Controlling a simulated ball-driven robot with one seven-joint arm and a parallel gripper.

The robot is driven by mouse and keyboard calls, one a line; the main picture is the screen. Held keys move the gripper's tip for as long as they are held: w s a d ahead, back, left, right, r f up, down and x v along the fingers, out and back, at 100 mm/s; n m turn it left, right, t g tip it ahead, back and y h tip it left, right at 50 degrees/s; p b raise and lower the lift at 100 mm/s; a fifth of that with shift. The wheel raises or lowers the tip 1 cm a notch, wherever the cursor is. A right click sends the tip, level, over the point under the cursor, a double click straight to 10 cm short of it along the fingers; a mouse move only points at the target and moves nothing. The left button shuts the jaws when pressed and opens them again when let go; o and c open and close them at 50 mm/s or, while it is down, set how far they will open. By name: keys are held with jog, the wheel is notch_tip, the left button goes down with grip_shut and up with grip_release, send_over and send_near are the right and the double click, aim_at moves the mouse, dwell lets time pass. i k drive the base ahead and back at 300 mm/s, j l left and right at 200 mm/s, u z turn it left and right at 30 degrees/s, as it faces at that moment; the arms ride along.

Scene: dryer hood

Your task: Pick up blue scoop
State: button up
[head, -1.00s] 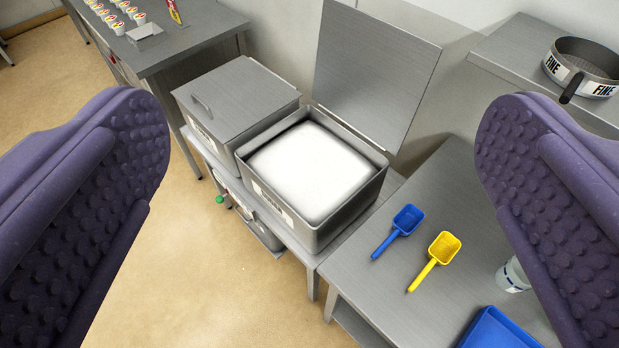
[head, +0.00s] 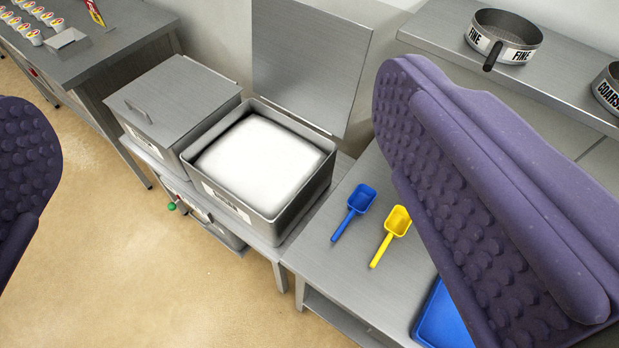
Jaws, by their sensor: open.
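The blue scoop (head: 358,203) lies on the metal table (head: 325,262), its bowl toward the back and its handle pointing to the front left. A yellow scoop (head: 394,228) lies close to its right, apart from it. My gripper (head: 215,165) is open and empty, its two purple studded fingers at the left and right edges of the view. The right finger is close to the camera and covers the table to the right of the scoops. Nothing touches the blue scoop.
An open metal bin (head: 262,215) of white powder stands left of the scoops, its lid (head: 305,60) raised behind. A closed bin (head: 175,98) is beside it. A blue tray (head: 440,318) is partly hidden. A FINE sieve (head: 505,38) and a COARSE sieve (head: 608,88) sit on the back shelf.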

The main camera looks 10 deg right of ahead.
aim_at(360, 200)
jog(key=i+j, duration=0.2)
jog(key=i, duration=0.2)
jog(key=i+j+z, duration=0.1)
jog(key=i, duration=0.3)
jog(key=i+j, duration=0.35)
jog(key=i+z, duration=0.15)
jog(key=z, duration=1.25)
